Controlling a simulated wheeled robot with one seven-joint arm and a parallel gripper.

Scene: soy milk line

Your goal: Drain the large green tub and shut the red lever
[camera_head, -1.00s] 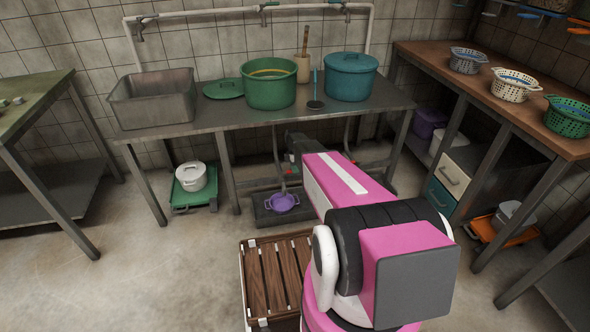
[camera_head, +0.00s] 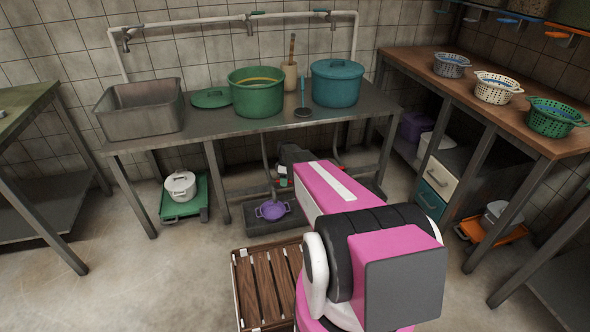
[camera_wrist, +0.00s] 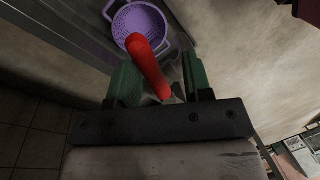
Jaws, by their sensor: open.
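The large green tub (camera_head: 256,93) stands upright on the grey metal table, with a yellowish rim line inside; I cannot make out its liquid level. A drain pipe (camera_head: 266,160) comes down below the table under it. A purple strainer bowl (camera_head: 271,210) sits beneath the pipe and also shows in the wrist view (camera_wrist: 141,20). In the wrist view my gripper (camera_wrist: 158,68) is open, with a green finger on each side of the red lever (camera_wrist: 148,62). I cannot tell whether either finger touches the lever. My arm hides much of the gripper in the head view.
A teal tub (camera_head: 337,84), a grey sink (camera_head: 140,108) and a green lid (camera_head: 212,98) are on the same table (camera_head: 225,125). A wooden slatted pallet (camera_head: 266,285) lies on the floor beside my arm. Open floor lies to the left.

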